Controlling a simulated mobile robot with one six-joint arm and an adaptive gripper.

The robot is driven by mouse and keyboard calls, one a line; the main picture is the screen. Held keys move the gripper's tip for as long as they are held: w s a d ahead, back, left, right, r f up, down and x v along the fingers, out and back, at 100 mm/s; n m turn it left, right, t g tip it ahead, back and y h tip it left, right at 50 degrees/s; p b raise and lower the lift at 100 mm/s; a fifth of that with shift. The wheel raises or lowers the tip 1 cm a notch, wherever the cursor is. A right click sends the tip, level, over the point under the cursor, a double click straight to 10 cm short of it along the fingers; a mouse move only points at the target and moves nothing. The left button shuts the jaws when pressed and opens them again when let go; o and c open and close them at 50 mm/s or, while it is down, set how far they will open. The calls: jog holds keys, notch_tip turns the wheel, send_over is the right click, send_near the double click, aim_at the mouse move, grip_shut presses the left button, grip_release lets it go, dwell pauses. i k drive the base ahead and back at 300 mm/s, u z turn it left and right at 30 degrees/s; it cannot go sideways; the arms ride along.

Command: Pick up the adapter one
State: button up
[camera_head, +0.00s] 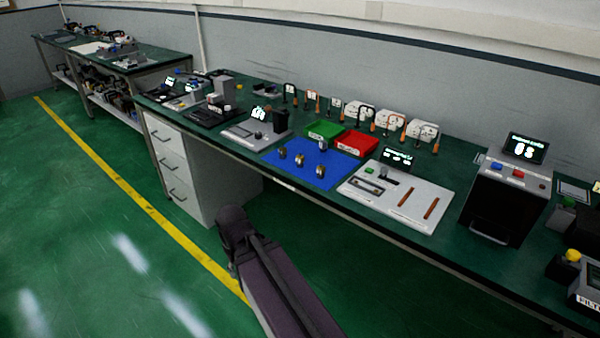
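Several small metallic pieces stand on a blue mat (318,178) on the green bench. One piece (282,153) is at the left of the mat, one (299,160) is nearer the middle, one (321,171) is at the front right, and one (323,146) is at the back. They look like adapters, but they are too small to tell which is adapter one. A dark link of my arm reaches up from the bottom, in front of the bench and apart from the pieces. My gripper's fingers are not in view.
Green (324,129) and red (361,144) trays sit behind the mat. A light panel (424,200) with two brown strips lies to its right, then a black box with a lit display (505,195). Upright tools and white gauges line the back. Drawers (172,150) stand under the bench.

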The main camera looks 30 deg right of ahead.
aim_at(299, 159)
jog(key=u, duration=0.05)
jog(key=k, duration=1.3)
jog(key=z, duration=0.55)
jog(key=i, duration=1)
